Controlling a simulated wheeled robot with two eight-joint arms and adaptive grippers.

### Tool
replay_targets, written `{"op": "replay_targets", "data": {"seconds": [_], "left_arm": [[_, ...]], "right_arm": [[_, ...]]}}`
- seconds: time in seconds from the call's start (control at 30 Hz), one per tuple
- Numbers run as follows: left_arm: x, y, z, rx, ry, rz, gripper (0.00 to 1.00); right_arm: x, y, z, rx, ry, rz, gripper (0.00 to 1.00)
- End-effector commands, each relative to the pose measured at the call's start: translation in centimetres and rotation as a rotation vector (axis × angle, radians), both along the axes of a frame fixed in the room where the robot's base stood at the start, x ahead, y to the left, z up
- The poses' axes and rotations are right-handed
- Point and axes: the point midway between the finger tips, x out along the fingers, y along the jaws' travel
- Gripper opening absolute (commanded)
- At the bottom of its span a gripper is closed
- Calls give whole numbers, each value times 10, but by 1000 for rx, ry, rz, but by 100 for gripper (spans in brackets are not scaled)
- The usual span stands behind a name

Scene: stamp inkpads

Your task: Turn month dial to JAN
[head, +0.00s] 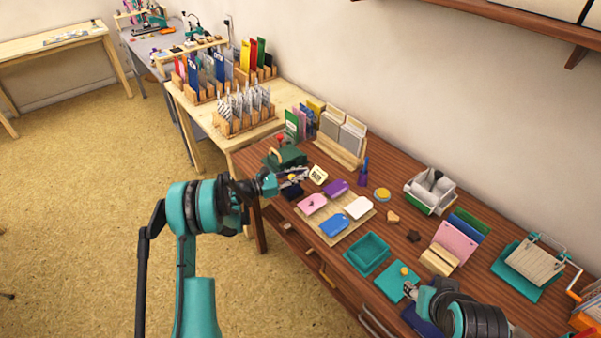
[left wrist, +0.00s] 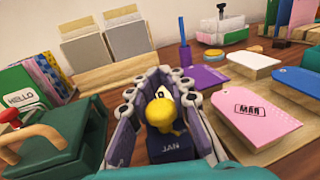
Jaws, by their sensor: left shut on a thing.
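My left gripper (head: 291,177) is at the left end of the brown table, beside the dark green device. In the left wrist view its finger pads (left wrist: 160,108) are shut around a yellow knob (left wrist: 164,114) on a dark blue stamp (left wrist: 178,149). The fingers hide the stamp's sides. A pink tag (left wrist: 256,114) to the right bears a black MAR mark; it also shows in the head view (head: 312,204). My right gripper (head: 410,288) is near a teal pad (head: 394,285) with a yellow knob; its fingers are too small to judge.
The green device (left wrist: 40,145) with a wooden handle stands close left of my left gripper. Purple, white and blue tags lie on a beige board (head: 318,232) to the right. An upright cream card (head: 318,175) and a card rack (head: 339,148) stand behind. A teal tray (head: 367,253) sits nearer.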

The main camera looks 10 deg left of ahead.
Motion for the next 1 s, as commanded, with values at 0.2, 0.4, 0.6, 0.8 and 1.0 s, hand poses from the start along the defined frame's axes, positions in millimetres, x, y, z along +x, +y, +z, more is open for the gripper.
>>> {"op": "replay_targets", "data": {"seconds": [0.2, 0.4, 0.6, 0.8, 1.0], "left_arm": [[-3, -2, -1, 1, 1, -95, 0], [-4, -3, 0, 1, 1, -140, 0], [-5, -3, 0, 1, 1, -159, 0], [-5, -4, -1, 1, 1, -159, 0], [-5, -4, 0, 1, 1, -159, 0]], "right_arm": [[0, 0, 0, 0, 0, 0, 40], [0, 0, 0, 0, 0, 0, 40], [0, 0, 0, 0, 0, 0, 40], [0, 0, 0, 0, 0, 0, 40], [0, 0, 0, 0, 0, 0, 40]]}}
